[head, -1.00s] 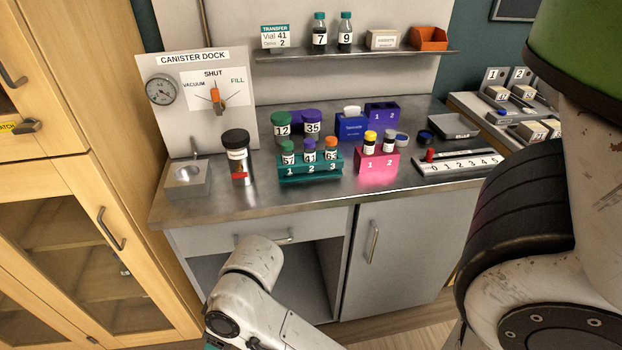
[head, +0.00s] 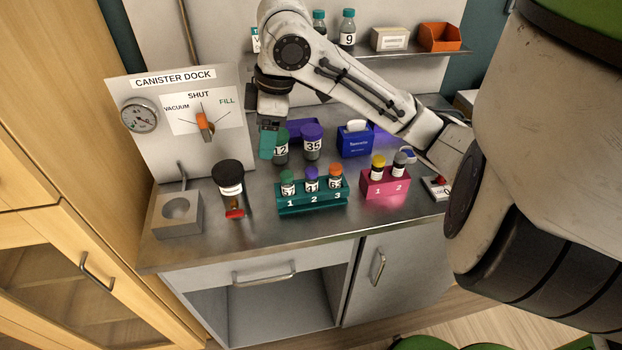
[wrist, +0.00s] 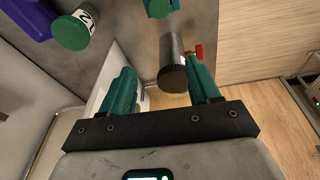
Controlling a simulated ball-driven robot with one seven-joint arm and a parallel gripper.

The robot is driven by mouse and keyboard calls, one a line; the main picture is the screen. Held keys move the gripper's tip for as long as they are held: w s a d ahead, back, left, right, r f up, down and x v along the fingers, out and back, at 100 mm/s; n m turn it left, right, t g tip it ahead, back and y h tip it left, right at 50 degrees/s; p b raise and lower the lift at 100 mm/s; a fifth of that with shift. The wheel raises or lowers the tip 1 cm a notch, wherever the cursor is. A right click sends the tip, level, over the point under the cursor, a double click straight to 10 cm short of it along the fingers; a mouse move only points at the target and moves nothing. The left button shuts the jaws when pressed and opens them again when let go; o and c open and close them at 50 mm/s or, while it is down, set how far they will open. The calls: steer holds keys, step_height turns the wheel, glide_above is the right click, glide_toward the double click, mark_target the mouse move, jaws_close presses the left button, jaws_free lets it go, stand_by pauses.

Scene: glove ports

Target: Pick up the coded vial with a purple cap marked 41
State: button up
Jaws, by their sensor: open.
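The vial with a purple cap marked 41 (head: 311,180) stands upright in slot 2 of the teal rack (head: 312,208) in the head view. A green-capped vial (head: 287,184) is in slot 1 and an orange-capped vial marked 63 (head: 335,179) in slot 3. My gripper (head: 269,146) is above the counter, behind and left of the rack, near the large green-capped jar marked 12 (head: 281,146). In the wrist view my gripper (wrist: 161,88) is open, with nothing held between its teal fingers. The purple-capped vial 41 is not visible there.
A black-capped canister with a red valve (head: 230,186) stands left of the rack; it also shows in the wrist view (wrist: 172,66). A purple-capped jar marked 35 (head: 312,142) stands behind the rack. A pink rack (head: 384,188) with two vials is right.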

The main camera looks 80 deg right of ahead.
steer(key=s+d, duration=0.1)
steer(key=s, duration=0.1)
steer(key=s+g, duration=0.1)
steer(key=s, duration=0.2)
steer(key=s+d+g, duration=0.1)
steer(key=s, duration=0.1)
steer(key=shift+s+d+f+m, duration=0.3)
steer(key=shift+s+d+f, duration=0.05)
steer(key=shift+s, duration=0.05)
glide_above(311, 170)
steer(key=shift+g, duration=0.3)
step_height(311, 170, down, 4)
steer(key=shift+s+f, duration=0.1)
steer(key=shift+f, duration=3.3)
steer(key=shift+c, duration=0.2)
steer(key=c, duration=1.1)
